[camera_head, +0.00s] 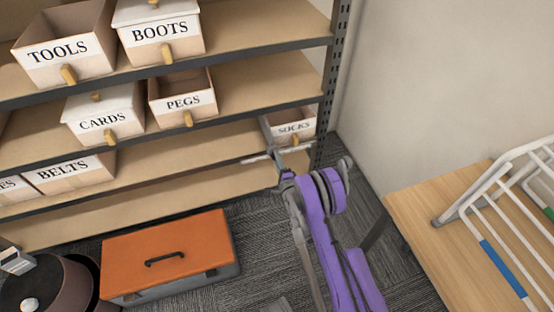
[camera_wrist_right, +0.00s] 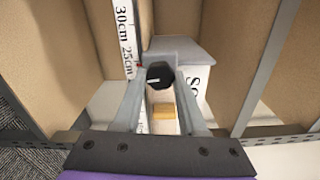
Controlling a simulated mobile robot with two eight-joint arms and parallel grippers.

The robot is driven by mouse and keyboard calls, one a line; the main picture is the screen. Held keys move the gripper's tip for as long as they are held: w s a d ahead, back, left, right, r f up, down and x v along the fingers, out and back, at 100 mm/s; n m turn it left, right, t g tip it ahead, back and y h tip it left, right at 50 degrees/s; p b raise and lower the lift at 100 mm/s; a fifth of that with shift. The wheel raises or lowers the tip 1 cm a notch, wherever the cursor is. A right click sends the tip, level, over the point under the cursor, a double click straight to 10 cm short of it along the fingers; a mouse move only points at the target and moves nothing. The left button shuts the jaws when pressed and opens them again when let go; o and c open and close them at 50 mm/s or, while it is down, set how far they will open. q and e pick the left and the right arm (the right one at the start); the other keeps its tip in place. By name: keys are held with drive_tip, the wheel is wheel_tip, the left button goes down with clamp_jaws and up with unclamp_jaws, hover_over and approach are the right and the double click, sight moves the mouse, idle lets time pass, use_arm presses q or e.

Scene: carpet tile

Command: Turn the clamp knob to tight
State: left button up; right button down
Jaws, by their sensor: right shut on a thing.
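The clamp knob (camera_wrist_right: 158,76) is dark and faceted, with a small pale mark on its face. It sits between my right gripper's fingertips in the right wrist view. My right gripper (camera_head: 273,155) is shut on this knob, in front of the lower right part of the shelf unit. A pale bar (camera_head: 254,160) runs beside the fingertips in the head view. In the right wrist view a white scale (camera_wrist_right: 125,35) marked 30cm and 25cm passes left of the knob. The knob's markings are too small to read. My left gripper is not in view.
The SOCKS box (camera_head: 291,127) stands just behind the knob, near the metal shelf post (camera_head: 329,90). Other labelled boxes fill shelves to the left. An orange-lidded toolbox (camera_head: 165,250) lies on the carpet. A wooden table (camera_head: 420,212) with a white rack (camera_head: 478,190) is at right.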

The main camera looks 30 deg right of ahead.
idle(0.4)
drive_tip(key=shift+c, duration=2.3)
unclamp_jaws()
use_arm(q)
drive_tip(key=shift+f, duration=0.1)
